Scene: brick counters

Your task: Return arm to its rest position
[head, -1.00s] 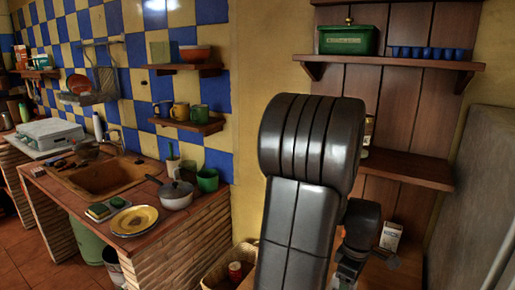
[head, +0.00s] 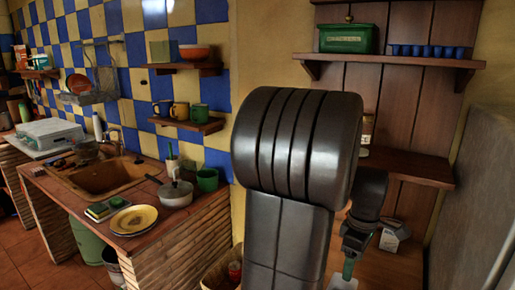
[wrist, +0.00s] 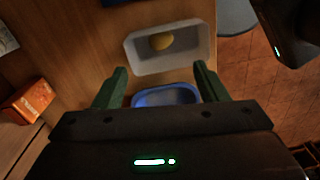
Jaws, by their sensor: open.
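My arm fills the middle of the head view, with its large dark upper link in front of the wooden shelf unit. My gripper shows in the wrist view (wrist: 160,85), its two green fingers spread apart with nothing between them. In the head view only a green part of the gripper (head: 345,278) shows at the bottom edge, low beside the arm. Beyond the fingers in the wrist view are a white tub (wrist: 200,60) with a yellow round thing in it and a blue-rimmed dish (wrist: 145,99), both on a wooden surface.
An orange box (wrist: 28,103) lies at the left of the wrist view. A carton (head: 394,236) stands right of the arm. The shelf (head: 415,168) is close behind the arm. A counter with a sink (head: 98,175), yellow plate (head: 134,219) and pot (head: 175,193) is at left.

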